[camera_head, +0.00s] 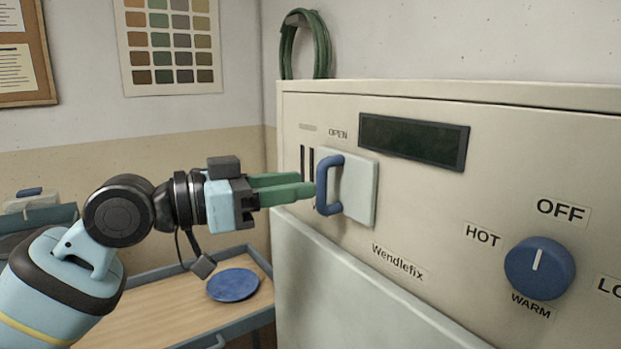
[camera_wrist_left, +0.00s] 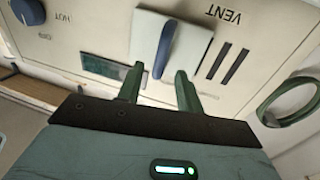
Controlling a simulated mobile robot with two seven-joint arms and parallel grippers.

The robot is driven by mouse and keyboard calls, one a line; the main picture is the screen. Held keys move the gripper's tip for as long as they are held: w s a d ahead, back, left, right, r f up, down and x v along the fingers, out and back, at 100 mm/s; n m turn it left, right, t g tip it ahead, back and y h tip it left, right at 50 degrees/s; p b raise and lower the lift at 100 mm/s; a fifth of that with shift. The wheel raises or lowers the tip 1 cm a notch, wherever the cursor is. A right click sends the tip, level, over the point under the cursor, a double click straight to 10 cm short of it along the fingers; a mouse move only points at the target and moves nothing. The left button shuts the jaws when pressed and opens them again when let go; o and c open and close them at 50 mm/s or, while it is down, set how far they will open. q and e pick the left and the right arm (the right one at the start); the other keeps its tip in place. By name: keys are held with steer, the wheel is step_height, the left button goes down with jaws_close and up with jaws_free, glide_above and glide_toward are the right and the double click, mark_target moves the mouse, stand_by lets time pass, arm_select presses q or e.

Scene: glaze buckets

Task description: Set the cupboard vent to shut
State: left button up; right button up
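The cupboard vent is a pale sliding plate (camera_head: 362,190) with a blue handle (camera_head: 324,184) on the cream cupboard front. It sits to the right of two dark slots, which show uncovered, and just below the label OPEN. In the left wrist view the plate (camera_wrist_left: 188,42), the blue handle (camera_wrist_left: 164,48), the slots (camera_wrist_left: 228,64) and the label VENT show. My left gripper (camera_head: 314,188) has its green fingers reaching to the handle. In the left wrist view its fingers (camera_wrist_left: 158,72) are apart, with the handle between or just beyond their tips; contact is unclear. My right gripper is out of view.
The cupboard (camera_head: 440,210) also bears a dark display (camera_head: 413,141) and a blue knob (camera_head: 540,268) at the right. A green coil (camera_head: 306,45) is behind its top edge. A blue disc (camera_head: 233,285) lies on a wooden-topped trolley (camera_head: 165,305) below my left arm.

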mark_target(331, 186)
arm_select(q)
steer(key=shift+x, duration=1.75)
jaws_close()
